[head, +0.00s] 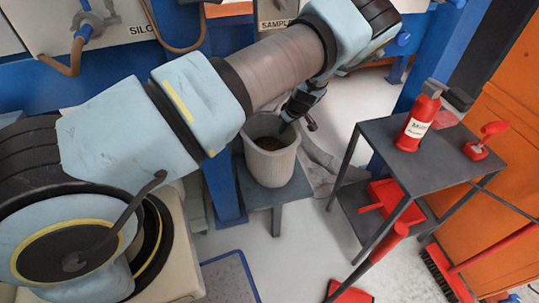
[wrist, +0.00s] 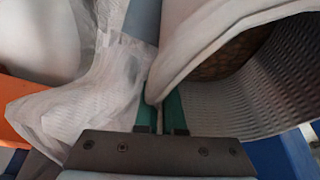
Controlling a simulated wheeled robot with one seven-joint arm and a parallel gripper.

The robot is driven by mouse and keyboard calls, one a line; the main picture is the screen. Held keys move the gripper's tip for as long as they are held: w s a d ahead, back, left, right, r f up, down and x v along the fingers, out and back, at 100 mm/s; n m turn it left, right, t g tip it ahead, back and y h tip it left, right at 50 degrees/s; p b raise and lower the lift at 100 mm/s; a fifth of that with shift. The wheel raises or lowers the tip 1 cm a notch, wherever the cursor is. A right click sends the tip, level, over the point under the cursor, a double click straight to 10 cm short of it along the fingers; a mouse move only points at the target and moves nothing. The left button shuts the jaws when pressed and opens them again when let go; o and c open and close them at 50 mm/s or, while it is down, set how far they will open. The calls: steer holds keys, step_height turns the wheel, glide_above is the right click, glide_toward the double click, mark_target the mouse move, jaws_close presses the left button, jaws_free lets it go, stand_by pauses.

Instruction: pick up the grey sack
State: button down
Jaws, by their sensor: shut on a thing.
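The grey sack (head: 271,165) stands upright and open-topped on a small grey stand, with dark brown contents inside. My gripper (head: 286,124) reaches down to its rim from behind. In the wrist view, the two green fingertips of my gripper (wrist: 161,115) are shut on the sack's pale rim, with one finger on each side of the wall. The sack's ribbed inner wall (wrist: 225,95) and brown contents show at the right of that view. In the head view, the fingertips are partly hidden by the rim.
A crumpled pale sack (head: 322,165) lies behind and right of the stand (head: 258,193); it also shows in the wrist view (wrist: 90,95). A dark side table (head: 440,160) at the right holds a red bottle (head: 418,120) and a red scoop (head: 484,142). A blue post (head: 222,188) stands left.

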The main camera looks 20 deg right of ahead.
steer(key=shift+w+d+r, duration=0.1)
steer(key=shift+r, duration=0.15)
